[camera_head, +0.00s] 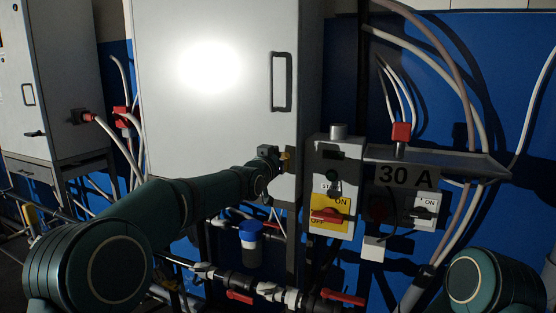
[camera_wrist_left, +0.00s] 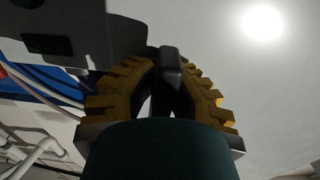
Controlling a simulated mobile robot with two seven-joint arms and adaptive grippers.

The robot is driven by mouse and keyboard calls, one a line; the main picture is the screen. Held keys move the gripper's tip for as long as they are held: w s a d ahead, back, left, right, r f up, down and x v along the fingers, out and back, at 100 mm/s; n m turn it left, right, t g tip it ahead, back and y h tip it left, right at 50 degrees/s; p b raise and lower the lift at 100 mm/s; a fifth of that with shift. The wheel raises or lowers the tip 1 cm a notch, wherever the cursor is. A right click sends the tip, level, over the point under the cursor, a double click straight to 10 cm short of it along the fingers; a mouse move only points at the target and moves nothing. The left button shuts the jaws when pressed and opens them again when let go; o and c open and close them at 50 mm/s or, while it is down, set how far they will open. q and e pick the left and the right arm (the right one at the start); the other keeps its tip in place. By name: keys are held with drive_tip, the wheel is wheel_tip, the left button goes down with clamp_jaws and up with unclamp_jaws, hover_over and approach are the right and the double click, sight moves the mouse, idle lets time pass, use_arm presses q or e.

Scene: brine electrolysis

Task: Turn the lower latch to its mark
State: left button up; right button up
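The tall grey cabinet (camera_head: 230,120) has a door with a dark upright handle (camera_head: 282,81) near its right edge. My left gripper (camera_head: 284,161) is at the door's lower right edge, below that handle. In the left wrist view its yellow-brown fingers (camera_wrist_left: 166,78) come together on both sides of the dark lower latch (camera_wrist_left: 171,68) and look closed on it. The gripper hides most of the latch in the head view. I cannot make out the latch's mark. My right arm shows at the lower right of the head view, but its gripper is out of view.
A control box with a yellow plate and red switch (camera_head: 329,215) is just right of my left gripper. Red-handled valves (camera_head: 342,297) and pipes run below. A blue-capped container (camera_head: 250,245) hangs there.

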use_arm(q)
drive_tip(key=o, duration=0.5)
drive_tip(key=shift+o, duration=0.2)
drive_tip(key=v, duration=1.2)
drive_tip(key=shift+f, duration=0.1)
